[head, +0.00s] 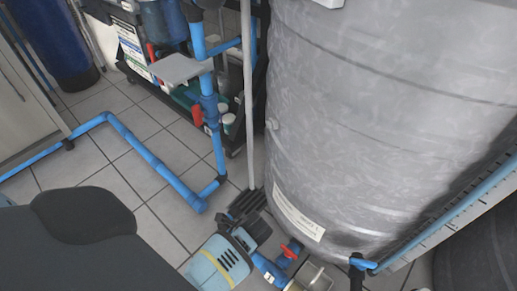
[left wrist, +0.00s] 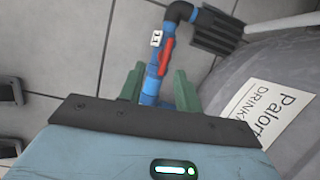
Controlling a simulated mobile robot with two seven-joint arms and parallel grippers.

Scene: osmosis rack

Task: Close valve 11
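The red handle (left wrist: 167,57) of valve 11 shows in the left wrist view, lying along a blue pipe (left wrist: 151,86) beside a small white number label (left wrist: 156,39). The label seems to read 11. My left gripper (left wrist: 159,74) is open. Its two green fingers stand on either side of the pipe, with the handle between and just beyond the tips. I cannot tell whether they touch it. In the head view my pale blue left hand covers this spot and its fingers are hidden. My right gripper is not in view.
A large grey tank (head: 390,120) stands close on the right. A black ridged block (head: 248,204) sits beside it. Another red valve handle (head: 290,250) is near the tank's foot. Blue floor piping (head: 150,157) runs at left; tiled floor there is otherwise clear.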

